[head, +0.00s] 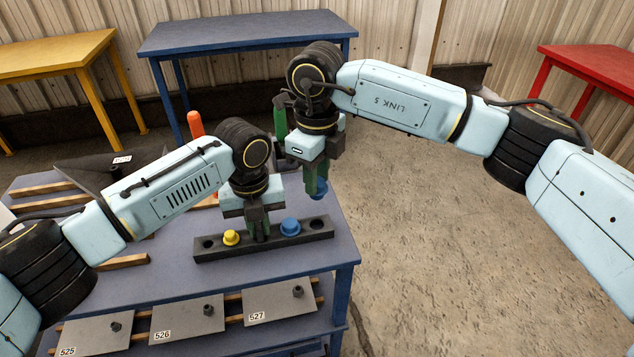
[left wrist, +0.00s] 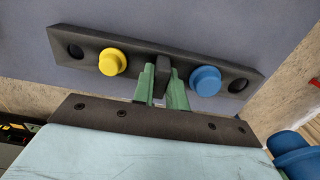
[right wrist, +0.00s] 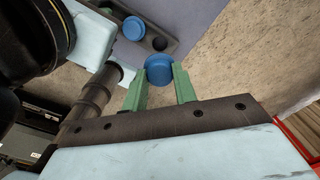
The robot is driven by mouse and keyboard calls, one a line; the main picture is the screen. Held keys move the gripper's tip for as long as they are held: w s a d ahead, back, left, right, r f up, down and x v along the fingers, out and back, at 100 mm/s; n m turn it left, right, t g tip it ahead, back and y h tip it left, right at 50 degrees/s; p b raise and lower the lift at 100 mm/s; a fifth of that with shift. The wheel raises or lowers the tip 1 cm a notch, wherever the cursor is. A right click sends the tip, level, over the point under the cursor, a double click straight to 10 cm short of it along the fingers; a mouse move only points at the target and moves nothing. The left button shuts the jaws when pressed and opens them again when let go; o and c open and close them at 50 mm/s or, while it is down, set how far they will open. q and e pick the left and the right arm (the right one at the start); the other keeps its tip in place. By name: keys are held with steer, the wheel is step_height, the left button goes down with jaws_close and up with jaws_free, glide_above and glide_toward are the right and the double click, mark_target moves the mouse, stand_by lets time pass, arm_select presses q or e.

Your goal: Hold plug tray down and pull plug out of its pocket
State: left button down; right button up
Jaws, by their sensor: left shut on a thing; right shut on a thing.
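The dark plug tray (head: 215,254) lies on the blue table near its front right corner. A yellow plug (head: 231,238) and a blue plug (head: 290,227) sit in its pockets; an empty pocket shows at each end. My left gripper (head: 258,236) is shut on the tray's middle, between the two plugs; the left wrist view shows its green fingers on either side of a dark raised part (left wrist: 166,80). My right gripper (head: 318,190) is shut on a second blue plug (head: 320,196), held in the air above the tray's right end. This plug also shows between the fingers in the right wrist view (right wrist: 159,69).
Grey plates numbered 525, 526 and 527 (head: 270,304) lie on wooden rails along the front. Open floor lies right of the table.

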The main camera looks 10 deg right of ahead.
arm_select(q)
steer(key=c, duration=1.3)
jaws_free()
steer(key=shift+f, duration=0.1)
step_height(320, 180, up, 12)
